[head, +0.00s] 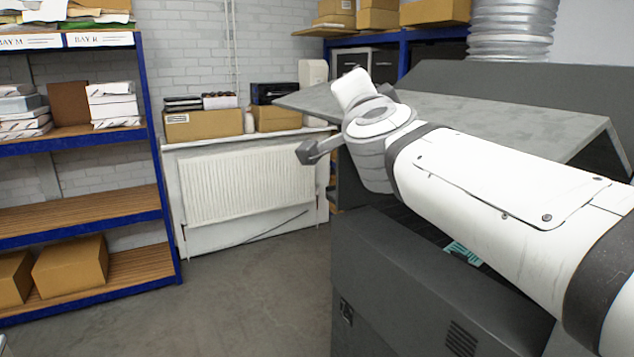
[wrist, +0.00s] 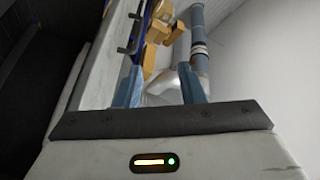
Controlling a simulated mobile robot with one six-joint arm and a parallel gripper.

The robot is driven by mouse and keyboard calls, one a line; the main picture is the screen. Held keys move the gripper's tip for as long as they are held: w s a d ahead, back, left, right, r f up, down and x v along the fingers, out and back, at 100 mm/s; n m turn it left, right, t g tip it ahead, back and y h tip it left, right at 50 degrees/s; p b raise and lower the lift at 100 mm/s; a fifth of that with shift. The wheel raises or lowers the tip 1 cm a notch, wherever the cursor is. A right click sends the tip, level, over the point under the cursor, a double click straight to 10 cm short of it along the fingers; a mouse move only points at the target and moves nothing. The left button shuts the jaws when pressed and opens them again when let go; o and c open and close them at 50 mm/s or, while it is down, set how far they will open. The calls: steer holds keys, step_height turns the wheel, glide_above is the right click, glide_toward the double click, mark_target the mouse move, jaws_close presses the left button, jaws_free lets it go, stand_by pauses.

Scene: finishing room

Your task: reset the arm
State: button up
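My white arm (head: 500,185) reaches from the lower right of the head view towards the middle, raised over a dark grey machine (head: 420,285). Its wrist bends near a grey raised panel (head: 490,120) of the machine. My gripper (wrist: 160,75) shows in the wrist view with two blue fingers standing well apart. Nothing is held between them; only distant boxes and a pipe show in the gap. In the head view the fingers are not clearly visible.
A blue shelf rack (head: 160,170) with boxes and paper stands at the left. A white radiator (head: 245,185) is on the back wall under a ledge with boxes. A silver duct (head: 510,30) rises behind the machine. The floor (head: 240,295) between rack and machine is clear.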

steer(key=s+f+n+g+y+b, duration=0.15)
steer(key=s+f+n+g, duration=0.3)
steer(key=f, duration=0.85)
steer(key=s+f+n+g+y, duration=0.25)
steer(key=f+n+g, duration=0.2)
steer(key=f, duration=0.75)
steer(key=s+d+f+n+g+h, duration=0.1)
steer(key=s+d+f+g+h, duration=0.1)
steer(key=s+f, duration=0.5)
steer(key=s+d+f+n+g+h+b, duration=0.1)
steer(key=s+d+f+g, duration=0.4)
steer(key=f, duration=0.5)
steer(key=shift+s+d+f+h+b, duration=0.3)
steer(key=shift+s+d+h, duration=0.55)
steer(key=shift+s, duration=0.4)
